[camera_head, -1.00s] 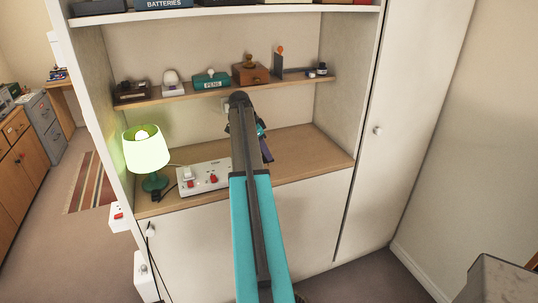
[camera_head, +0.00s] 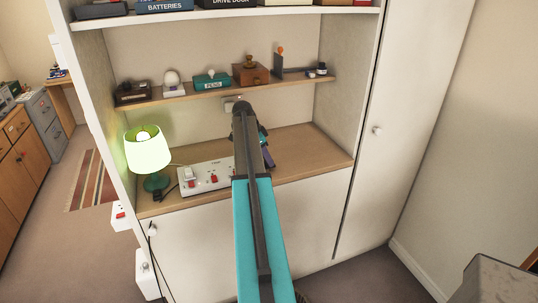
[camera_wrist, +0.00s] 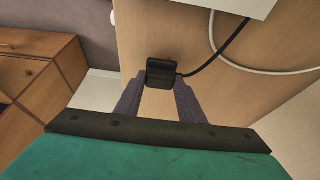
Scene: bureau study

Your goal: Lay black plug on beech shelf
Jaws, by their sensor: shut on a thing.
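The black plug (camera_wrist: 161,73) is between the fingertips of my gripper (camera_wrist: 160,82) in the wrist view. The fingers are shut on it, and its black cable runs to the upper right. Pale beech-coloured wood, the beech shelf (camera_wrist: 205,75), lies beneath it; I cannot tell whether the plug touches it. In the head view the beech shelf (camera_head: 312,148) is the wide lower board of the white unit. My gripper (camera_head: 268,158) is over its middle, partly hidden by my arm, and the plug is hidden there.
A green lamp (camera_head: 146,155) and a white power strip (camera_head: 207,177) stand on the left of the lower board. A narrow upper shelf (camera_head: 198,92) carries several small items. The board's right part is clear.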

